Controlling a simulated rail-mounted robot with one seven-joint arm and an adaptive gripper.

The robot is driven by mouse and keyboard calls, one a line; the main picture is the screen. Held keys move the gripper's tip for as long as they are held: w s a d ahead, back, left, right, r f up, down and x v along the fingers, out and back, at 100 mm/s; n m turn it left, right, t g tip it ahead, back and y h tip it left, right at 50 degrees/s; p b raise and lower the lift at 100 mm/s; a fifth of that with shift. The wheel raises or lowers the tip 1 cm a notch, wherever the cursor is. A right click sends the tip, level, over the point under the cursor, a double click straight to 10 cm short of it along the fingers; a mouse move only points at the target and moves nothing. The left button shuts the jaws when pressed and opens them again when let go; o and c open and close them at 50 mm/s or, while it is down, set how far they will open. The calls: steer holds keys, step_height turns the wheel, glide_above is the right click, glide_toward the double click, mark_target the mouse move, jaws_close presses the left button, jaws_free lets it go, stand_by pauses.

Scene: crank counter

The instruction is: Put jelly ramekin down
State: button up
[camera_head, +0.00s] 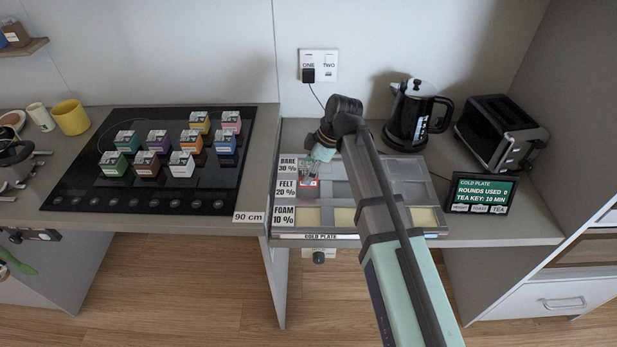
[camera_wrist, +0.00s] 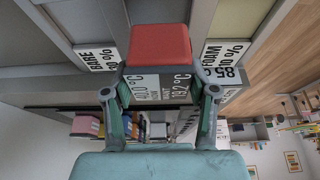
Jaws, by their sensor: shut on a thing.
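The jelly ramekin is a small block with a red top (camera_wrist: 158,45) and a grey display face reading 40.0 °C and 19.2 °C, in the middle of the wrist view. My gripper (camera_wrist: 160,95) is shut on it, one finger on each side. In the head view the ramekin (camera_head: 309,183) shows as a small red and white patch below my gripper (camera_head: 314,166), over the left compartment of the FELT row of the cold plate (camera_head: 400,237). My gripper partly hides it. I cannot tell whether its underside touches the plate.
The cold plate has BARE, FELT and FOAM rows. A sign (camera_head: 482,193), kettle (camera_head: 413,112) and toaster (camera_head: 499,130) stand right of and behind it. A black hob (camera_head: 90,190) with several coloured blocks lies left. My arm crosses the plate's middle.

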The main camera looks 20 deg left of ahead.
steer(key=shift+f+p, duration=0.3)
steer(key=shift+f, duration=1.55)
steer(key=shift+f, duration=0.2)
steer(key=o, duration=1.3)
steer(key=shift+o, duration=0.2)
steer(key=shift+r, duration=0.1)
steer(key=shift+r, duration=0.2)
steer(key=b+v, duration=0.2)
steer(key=v, duration=1)
steer(key=shift+f, duration=0.1)
